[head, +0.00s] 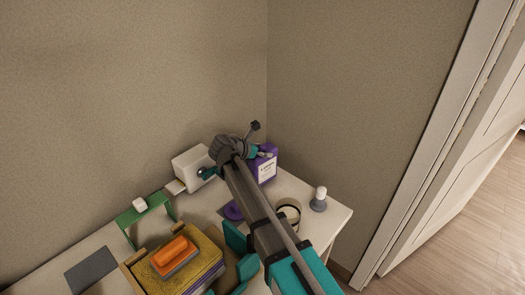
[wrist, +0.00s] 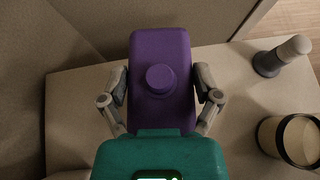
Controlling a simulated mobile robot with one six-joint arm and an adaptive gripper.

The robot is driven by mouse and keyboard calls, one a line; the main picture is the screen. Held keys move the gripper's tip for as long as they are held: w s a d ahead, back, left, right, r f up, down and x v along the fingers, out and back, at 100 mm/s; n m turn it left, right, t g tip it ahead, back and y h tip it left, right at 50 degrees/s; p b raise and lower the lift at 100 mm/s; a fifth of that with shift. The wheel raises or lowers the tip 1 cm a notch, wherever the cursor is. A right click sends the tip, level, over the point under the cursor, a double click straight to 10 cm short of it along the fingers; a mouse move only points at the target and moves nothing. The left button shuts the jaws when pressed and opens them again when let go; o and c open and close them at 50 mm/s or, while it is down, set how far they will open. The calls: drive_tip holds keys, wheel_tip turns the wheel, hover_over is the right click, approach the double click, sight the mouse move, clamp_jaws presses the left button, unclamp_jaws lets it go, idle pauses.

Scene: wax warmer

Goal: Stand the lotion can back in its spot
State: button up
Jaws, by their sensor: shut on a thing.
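The lotion can is probably the purple can (head: 268,170) with a white label, at the back corner of the white table in the head view. It looks upright there, partly hidden by my arm. In the wrist view the purple can (wrist: 160,47) shows from above, with its round cap facing the camera. My gripper (wrist: 162,88) is shut on it, one finger on each side. I cannot tell whether its base touches the table. No marked spot for it shows clearly.
A white box (head: 192,167) stands left of the can. A white-topped grey bottle (head: 319,200) and a round jar (head: 288,213) are to the right.

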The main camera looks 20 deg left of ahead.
drive_tip(key=shift+f+b, duration=0.6)
idle(0.9)
drive_tip(key=o, duration=1.1)
drive_tip(key=shift+s+a+r, duration=0.1)
drive_tip(key=shift+s+r, duration=0.15)
drive_tip(key=shift+s, duration=0.05)
drive_tip(key=shift+s+a+r+p, duration=0.15)
drive_tip(key=shift+s+r+p, duration=0.1)
drive_tip(key=shift+p, duration=0.15)
drive_tip(key=shift+s+a+r, duration=0.1)
drive_tip(key=shift+s+a, duration=0.05)
drive_tip(key=shift+s, duration=0.1)
drive_tip(key=shift+s+a+r+p, duration=0.35)
drive_tip(key=shift+s+p, duration=0.2)
drive_tip(key=shift+s+a+r+p, duration=0.25)
drive_tip(key=shift+s+r+p, duration=0.1)
drive_tip(key=shift+s, duration=0.15)
